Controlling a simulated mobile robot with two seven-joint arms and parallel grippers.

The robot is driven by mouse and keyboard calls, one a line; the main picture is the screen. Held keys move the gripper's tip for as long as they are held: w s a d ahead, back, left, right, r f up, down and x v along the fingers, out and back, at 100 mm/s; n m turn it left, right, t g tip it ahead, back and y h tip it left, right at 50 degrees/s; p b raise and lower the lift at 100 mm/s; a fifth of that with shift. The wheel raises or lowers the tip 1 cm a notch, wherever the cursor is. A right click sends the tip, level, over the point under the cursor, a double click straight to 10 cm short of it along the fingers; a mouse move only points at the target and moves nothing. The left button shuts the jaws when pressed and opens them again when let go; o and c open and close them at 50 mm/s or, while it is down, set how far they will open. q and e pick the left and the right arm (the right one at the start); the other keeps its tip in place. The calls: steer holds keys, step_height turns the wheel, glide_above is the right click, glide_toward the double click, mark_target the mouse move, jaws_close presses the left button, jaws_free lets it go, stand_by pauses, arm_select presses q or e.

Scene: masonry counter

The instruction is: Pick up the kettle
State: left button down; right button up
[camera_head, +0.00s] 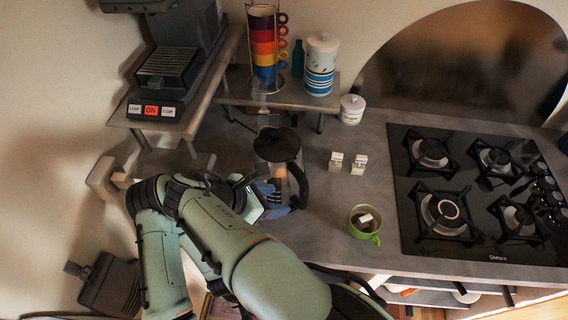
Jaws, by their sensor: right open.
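The kettle (278,146), with a dark lid, a clear body and a dark handle on its right side, stands upright on the grey counter. A bluish part shows low in its body. My right gripper (252,188) is open at the kettle's lower left side. My green arm partly hides the gripper, and I cannot tell whether it touches the kettle. My left gripper is not in view.
A coffee machine (168,68) and a rack of coloured mugs (264,50) stand on raised shelves behind.

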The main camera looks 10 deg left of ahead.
mark_target(303, 199)
steer(key=x, duration=0.6)
steer(key=shift+s+d+f+b, duration=0.15)
steer(key=shift+d+f+b, duration=0.15)
steer(key=shift+f, duration=0.05)
steer(key=shift+w+d+f, duration=0.3)
steer(key=shift+w+f, duration=0.05)
steer(key=shift+w, duration=0.1)
steer(key=x, duration=0.5)
steer(key=shift+w+a, duration=0.1)
steer(key=shift+w, duration=0.1)
jaws_close()
steer(key=shift+r, duration=0.15)
stand_by(0.3)
